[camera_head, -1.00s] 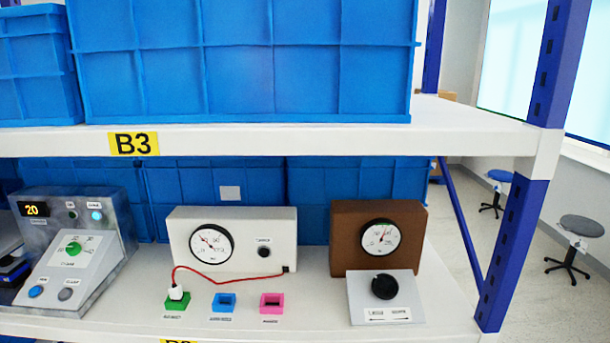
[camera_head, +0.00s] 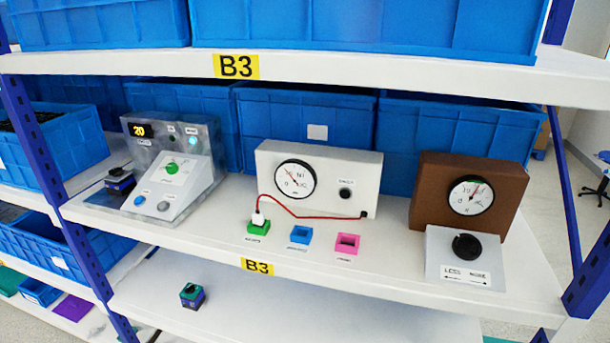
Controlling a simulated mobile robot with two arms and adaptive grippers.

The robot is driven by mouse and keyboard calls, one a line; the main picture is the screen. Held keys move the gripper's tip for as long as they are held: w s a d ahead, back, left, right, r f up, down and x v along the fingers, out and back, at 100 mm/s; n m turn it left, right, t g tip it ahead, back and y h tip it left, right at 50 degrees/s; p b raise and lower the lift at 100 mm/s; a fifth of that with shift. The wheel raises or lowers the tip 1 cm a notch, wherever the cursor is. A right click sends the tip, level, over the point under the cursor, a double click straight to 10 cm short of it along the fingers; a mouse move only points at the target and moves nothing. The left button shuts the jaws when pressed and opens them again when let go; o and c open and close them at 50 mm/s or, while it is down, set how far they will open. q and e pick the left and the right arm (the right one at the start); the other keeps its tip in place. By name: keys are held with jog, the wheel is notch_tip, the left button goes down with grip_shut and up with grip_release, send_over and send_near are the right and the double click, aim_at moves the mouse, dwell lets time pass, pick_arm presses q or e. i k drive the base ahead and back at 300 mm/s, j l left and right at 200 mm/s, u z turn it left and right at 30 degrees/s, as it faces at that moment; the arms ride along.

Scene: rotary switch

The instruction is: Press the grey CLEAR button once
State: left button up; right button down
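A grey metal control panel (camera_head: 205,158) stands at the left of the middle shelf. Its sloped front carries a green rotary knob (camera_head: 172,169) on a pale plate, a blue button (camera_head: 139,200) at lower left and a grey button (camera_head: 163,206) to the right of the blue one. The small labels by the two buttons are too small to read surely. A display (camera_head: 139,130) on its upright part reads 20, with a small lit light (camera_head: 192,140) at right. Neither of my grippers shows in the head view.
The shelf (camera_head: 400,270) also holds a white meter box (camera_head: 335,165), a brown gauge box (camera_head: 425,205), a black knob (camera_head: 466,246) and green, blue and pink sockets. A red cable runs to the green socket. Blue posts and the upper shelf (camera_head: 380,72) frame the space.

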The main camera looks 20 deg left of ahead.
aim_at(162, 205)
jog(key=u, duration=1.35)
